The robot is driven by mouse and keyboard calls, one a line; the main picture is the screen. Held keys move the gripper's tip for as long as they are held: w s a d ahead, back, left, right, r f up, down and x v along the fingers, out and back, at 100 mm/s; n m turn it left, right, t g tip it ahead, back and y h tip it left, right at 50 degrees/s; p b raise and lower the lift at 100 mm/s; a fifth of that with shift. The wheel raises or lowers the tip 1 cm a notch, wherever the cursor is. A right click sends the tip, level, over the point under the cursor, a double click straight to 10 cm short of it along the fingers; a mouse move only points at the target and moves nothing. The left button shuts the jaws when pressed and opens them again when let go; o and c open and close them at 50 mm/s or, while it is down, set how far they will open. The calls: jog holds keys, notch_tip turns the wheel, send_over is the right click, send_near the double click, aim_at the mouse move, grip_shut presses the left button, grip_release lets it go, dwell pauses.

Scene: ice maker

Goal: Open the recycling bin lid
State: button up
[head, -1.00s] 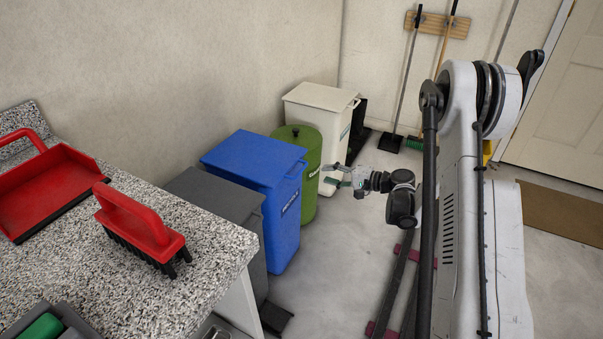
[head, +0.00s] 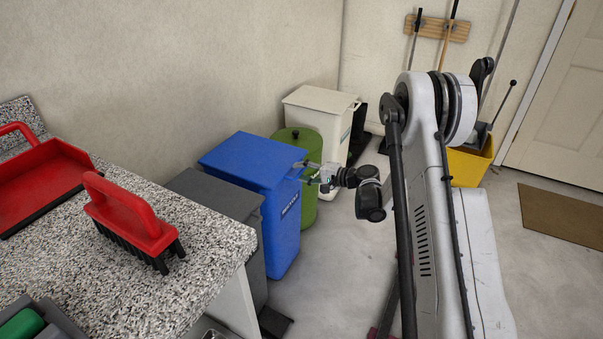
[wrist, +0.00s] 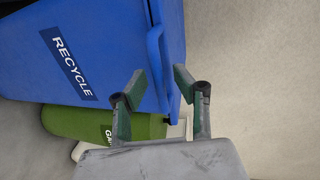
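The blue recycling bin (head: 255,200) stands against the wall, and its blue lid (head: 250,158) lies shut on top. Its "RECYCLE" label (wrist: 67,65) faces the wrist camera. My gripper (head: 308,172) is at the lid's right front edge in the head view. In the wrist view, my gripper (wrist: 159,84) has its green-padded fingers apart, with the blue lid handle (wrist: 160,65) reaching between them. Whether either finger touches the handle is not clear.
A grey bin (head: 215,200) stands left of the blue one. A green bin (head: 307,140) and a white bin (head: 322,112) stand beyond it. A granite counter (head: 190,270) holds a red brush (head: 130,215) and a red dustpan (head: 45,185).

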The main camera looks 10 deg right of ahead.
grip_shut()
jog(key=shift+r, duration=0.1)
